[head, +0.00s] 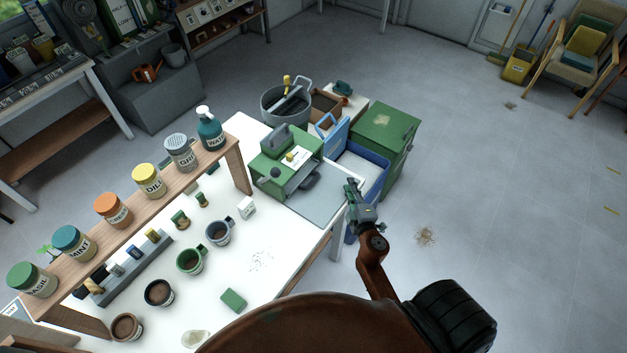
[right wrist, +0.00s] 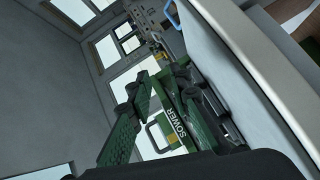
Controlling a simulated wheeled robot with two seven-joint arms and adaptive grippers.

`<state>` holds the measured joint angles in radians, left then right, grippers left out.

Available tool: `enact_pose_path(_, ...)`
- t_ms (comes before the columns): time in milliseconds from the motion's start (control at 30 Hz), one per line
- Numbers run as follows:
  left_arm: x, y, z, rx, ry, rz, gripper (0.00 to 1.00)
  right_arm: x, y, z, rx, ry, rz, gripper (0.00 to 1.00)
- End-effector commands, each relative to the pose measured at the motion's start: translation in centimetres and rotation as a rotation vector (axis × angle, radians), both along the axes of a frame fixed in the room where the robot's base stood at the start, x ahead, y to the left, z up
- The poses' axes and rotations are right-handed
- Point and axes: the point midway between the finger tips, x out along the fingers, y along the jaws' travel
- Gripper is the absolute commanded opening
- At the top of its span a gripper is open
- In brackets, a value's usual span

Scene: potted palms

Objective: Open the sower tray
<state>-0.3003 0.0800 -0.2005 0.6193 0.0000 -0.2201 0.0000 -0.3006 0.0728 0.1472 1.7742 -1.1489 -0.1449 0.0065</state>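The green sower (head: 285,160) stands at the far right end of the white table. Its label shows in the right wrist view (right wrist: 180,126). A dark grey handle-like part (head: 310,181) shows low on its front, by a dark opening; I cannot tell how far the tray is out. My right gripper (head: 352,189) is at the table's right edge, to the right of the sower and apart from it. Its fingers (right wrist: 160,85) look spread, with the sower showing between them and nothing held. My left gripper is out of view.
A grey mat (head: 322,208) lies before the sower. A blue bin (head: 368,168) and green cabinet (head: 385,130) stand beyond the table edge. A wooden shelf of labelled jars (head: 150,180) runs along the table's left. Open floor lies right.

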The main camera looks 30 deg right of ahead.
Motion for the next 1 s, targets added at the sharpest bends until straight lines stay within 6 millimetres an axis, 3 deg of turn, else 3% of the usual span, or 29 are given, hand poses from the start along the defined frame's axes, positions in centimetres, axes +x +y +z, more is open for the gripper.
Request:
enact_pose_path(167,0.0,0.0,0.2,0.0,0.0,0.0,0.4,2.7,3.6,-0.1,-0.176,0.024,0.184,0.19)
enact_pose_path(400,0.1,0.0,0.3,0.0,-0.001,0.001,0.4,4.5,7.7,-2.4,-0.327,0.095,0.383,0.19)
enact_pose_path(567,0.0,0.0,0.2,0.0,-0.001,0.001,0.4,5.8,8.3,-3.1,-0.344,0.105,0.408,0.19)
enact_pose_path(1000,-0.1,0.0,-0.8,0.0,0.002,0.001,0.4,11.7,8.1,-4.2,-0.341,0.104,0.405,0.19)
